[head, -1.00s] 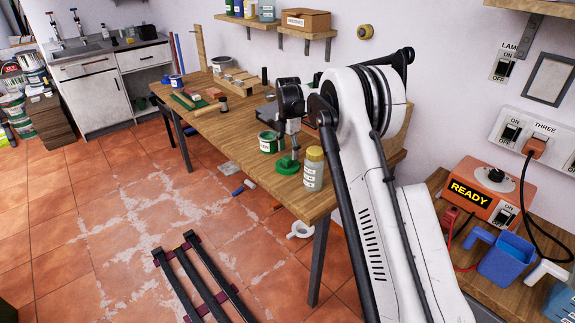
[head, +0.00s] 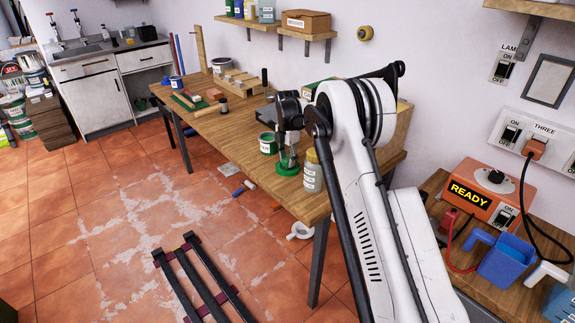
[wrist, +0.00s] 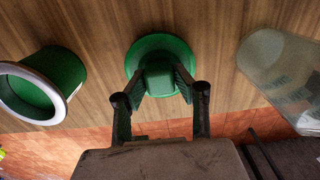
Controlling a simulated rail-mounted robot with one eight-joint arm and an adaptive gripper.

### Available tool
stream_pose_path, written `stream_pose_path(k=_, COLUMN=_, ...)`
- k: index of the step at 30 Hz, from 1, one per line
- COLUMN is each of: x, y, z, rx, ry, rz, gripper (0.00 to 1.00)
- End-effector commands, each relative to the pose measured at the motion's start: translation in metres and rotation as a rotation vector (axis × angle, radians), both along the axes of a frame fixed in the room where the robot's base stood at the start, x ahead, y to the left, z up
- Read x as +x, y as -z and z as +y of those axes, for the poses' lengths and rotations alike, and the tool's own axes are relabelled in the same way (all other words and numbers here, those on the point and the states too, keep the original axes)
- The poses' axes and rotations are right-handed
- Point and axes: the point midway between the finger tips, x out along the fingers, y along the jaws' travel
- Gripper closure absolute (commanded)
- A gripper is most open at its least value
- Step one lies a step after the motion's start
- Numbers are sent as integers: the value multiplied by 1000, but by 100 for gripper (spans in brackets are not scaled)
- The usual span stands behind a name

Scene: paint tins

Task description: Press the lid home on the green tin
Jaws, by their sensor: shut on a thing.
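The green tin (head: 267,144) stands open near the front edge of the wooden bench. In the wrist view, the tin (wrist: 68,85) shows a pale metal rim and green inside, left of my gripper. The round green lid (head: 287,169) is on the bench's front part, right of and nearer than the tin. In the wrist view, the lid (wrist: 133,58) has a raised square green knob (wrist: 158,78). My gripper (wrist: 159,88) is shut on this knob, its fingers on either side. In the head view my gripper (head: 287,155) points down at the lid. Any small gap under the lid cannot be told.
The bench (head: 235,125) has free wood left of the tin.

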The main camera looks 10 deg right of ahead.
Motion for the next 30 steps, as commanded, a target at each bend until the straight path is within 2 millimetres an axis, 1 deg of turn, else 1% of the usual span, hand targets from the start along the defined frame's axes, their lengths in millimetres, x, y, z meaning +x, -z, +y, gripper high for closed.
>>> stream_pose_path(k=5, x=0, y=-3, z=0, rx=0, ry=0, rz=0, gripper=92)
stream_pose_path(k=8, x=0, y=-9, z=0, rx=0, ry=0, rz=0, gripper=92)
stream_pose_path(k=11, x=0, y=-21, z=0, rx=0, ry=0, rz=0, gripper=92)
stream_pose_path(k=14, x=0, y=-40, z=0, rx=0, ry=0, rz=0, gripper=92)
stream_pose_path(k=21, x=-27, y=-72, z=47, rx=0, ry=-4, rz=0, gripper=92)
stream_pose_path(k=24, x=-37, y=-84, z=64, rx=0, ry=-4, rz=0, gripper=92)
stream_pose_path(k=30, x=-51, y=-102, z=89, rx=0, ry=-3, rz=0, gripper=92)
